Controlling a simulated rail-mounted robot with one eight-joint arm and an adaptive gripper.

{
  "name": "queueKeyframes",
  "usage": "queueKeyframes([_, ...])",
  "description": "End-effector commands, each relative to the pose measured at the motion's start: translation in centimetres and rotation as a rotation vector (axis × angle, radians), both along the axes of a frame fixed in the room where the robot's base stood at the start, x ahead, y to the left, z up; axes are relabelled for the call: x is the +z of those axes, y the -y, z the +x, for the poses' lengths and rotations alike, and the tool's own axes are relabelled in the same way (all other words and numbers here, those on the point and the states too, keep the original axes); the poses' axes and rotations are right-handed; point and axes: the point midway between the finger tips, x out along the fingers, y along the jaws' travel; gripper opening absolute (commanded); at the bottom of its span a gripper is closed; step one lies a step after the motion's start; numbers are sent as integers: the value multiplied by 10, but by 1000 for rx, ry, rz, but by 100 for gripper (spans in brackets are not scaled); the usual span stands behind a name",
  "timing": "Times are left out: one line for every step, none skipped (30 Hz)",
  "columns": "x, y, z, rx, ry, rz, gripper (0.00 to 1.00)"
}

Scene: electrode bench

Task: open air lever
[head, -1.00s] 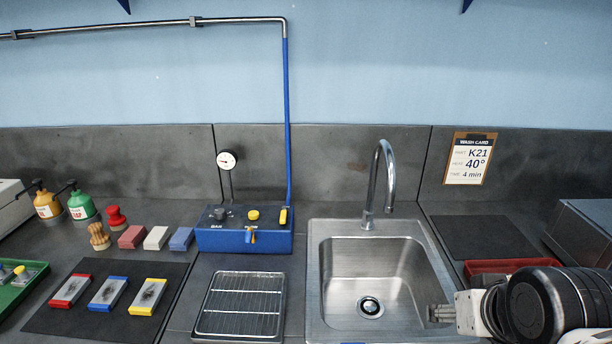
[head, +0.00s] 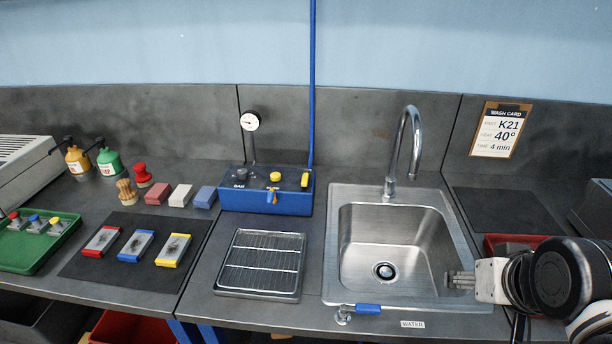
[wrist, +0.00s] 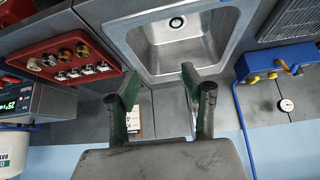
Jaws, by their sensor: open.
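The blue box (head: 240,202) stands at the back of the bench, left of the sink. It has a dark knob, a yellow knob, an orange lever (head: 271,196) on its front and a yellow lever (head: 305,180) at its right end, below the blue pipe (head: 312,80). Which one is the air lever I cannot read. In the wrist view the box (wrist: 262,62) shows upside down at the right. My gripper (head: 460,280) is over the sink's right rim, well right of the box. In the wrist view its fingers (wrist: 160,92) are apart with nothing between them.
The sink (head: 350,280) and its tall tap (head: 413,130) lie between my gripper and the box. A blue-handled valve (head: 367,308) is at the front edge by a WATER label. A wire rack (head: 260,264) lies before the box. A pressure gauge (head: 251,121) rises behind it.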

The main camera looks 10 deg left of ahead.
Motion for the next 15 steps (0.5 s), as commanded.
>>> queueKeyframes([0, 0, 0, 0, 0, 0, 44])
queueKeyframes([0, 0, 0, 0, 0, 0, 44])
queueKeyframes([0, 0, 0, 0, 0, 0, 44])
queueKeyframes([0, 0, 0, 0, 0, 0, 44])
queueKeyframes([0, 0, 0, 0, 0, 0, 44])
queueKeyframes([0, 0, 0, 0, 0, 0, 44])
queueKeyframes([0, 0, 0, 0, 0, 0, 44])
queueKeyframes([0, 0, 0, 0, 0, 0, 44])
queueKeyframes([0, 0, 0, 0, 0, 0, 44])
queueKeyframes([0, 0, 0, 0, 0, 0, 40])
queueKeyframes([0, 0, 0, 0, 0, 0, 36])
queueKeyframes([2, -1, 1, 1, -2, 1, 33])
queueKeyframes([3, -1, 3, 2, -4, 1, 33])
queueKeyframes([6, -2, 5, 3, -7, 3, 33])
queueKeyframes([10, -4, 9, 5, -13, 5, 33])
